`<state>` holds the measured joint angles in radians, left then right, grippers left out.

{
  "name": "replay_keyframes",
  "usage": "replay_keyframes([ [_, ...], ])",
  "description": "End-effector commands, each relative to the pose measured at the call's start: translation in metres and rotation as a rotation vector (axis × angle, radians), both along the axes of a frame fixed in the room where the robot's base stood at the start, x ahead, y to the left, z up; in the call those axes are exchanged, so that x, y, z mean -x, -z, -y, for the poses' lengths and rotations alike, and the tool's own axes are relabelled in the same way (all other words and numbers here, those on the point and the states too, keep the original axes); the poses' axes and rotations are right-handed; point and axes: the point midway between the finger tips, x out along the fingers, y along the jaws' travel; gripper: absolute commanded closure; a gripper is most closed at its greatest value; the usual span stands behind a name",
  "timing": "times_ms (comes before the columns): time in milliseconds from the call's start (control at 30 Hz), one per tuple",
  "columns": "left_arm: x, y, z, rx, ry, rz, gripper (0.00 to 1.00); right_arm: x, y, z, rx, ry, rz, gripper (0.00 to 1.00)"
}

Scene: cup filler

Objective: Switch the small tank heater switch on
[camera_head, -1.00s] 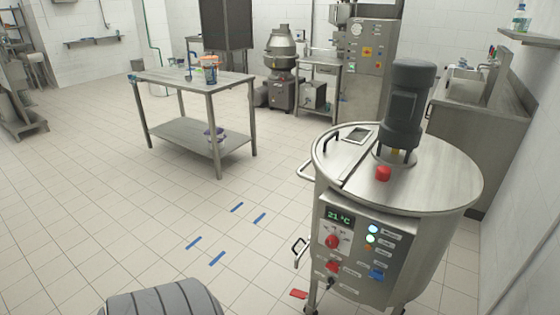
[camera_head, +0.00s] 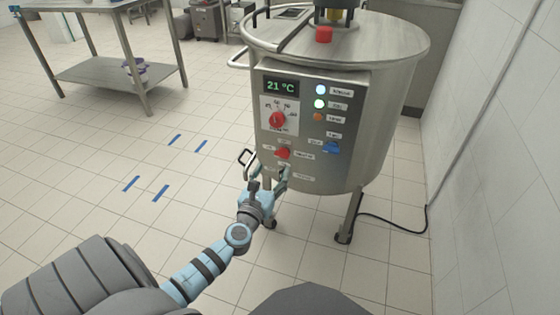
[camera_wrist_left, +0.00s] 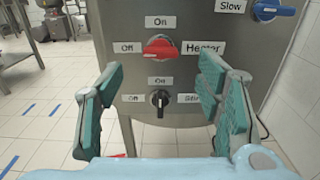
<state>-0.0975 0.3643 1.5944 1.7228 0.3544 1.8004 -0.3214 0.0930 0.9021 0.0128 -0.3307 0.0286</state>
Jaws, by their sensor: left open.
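The small steel tank (camera_head: 395,70) stands upright with a control panel (camera_head: 340,110) on its front. The red heater switch (camera_head: 283,153) sits low on the panel. In the wrist view this switch (camera_wrist_left: 160,47) has "On" above it, "Off" at its left and "Heater" at its right. Its handle lies roughly horizontal. My left gripper (camera_head: 269,179) is open and empty, just below and in front of the switch. In the wrist view its fingers (camera_wrist_left: 160,75) stand apart to either side of the switch, not touching it. My right gripper is out of view.
A black knob (camera_wrist_left: 160,98) sits just below the heater switch. A larger red dial (camera_head: 277,120), a blue knob (camera_head: 331,147) and a 21 °C display (camera_head: 281,87) share the panel. A steel table (camera_head: 110,70) stands at left. A cable (camera_head: 395,222) runs to the wall.

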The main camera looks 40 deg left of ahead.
Motion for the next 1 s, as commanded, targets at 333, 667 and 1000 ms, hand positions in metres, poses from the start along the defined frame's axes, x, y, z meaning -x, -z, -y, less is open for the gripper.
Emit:
replay_keyframes([
  [333,-0.068,0.003,-0.024,-0.003,0.0,-0.002,0.4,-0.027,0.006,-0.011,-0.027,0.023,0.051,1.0],
  [667,-0.073,0.001,-0.025,-0.004,0.002,-0.004,0.43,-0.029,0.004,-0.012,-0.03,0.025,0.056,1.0],
  [1000,-0.072,0.001,-0.025,-0.004,0.002,-0.004,0.88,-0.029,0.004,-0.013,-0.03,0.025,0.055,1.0],
])
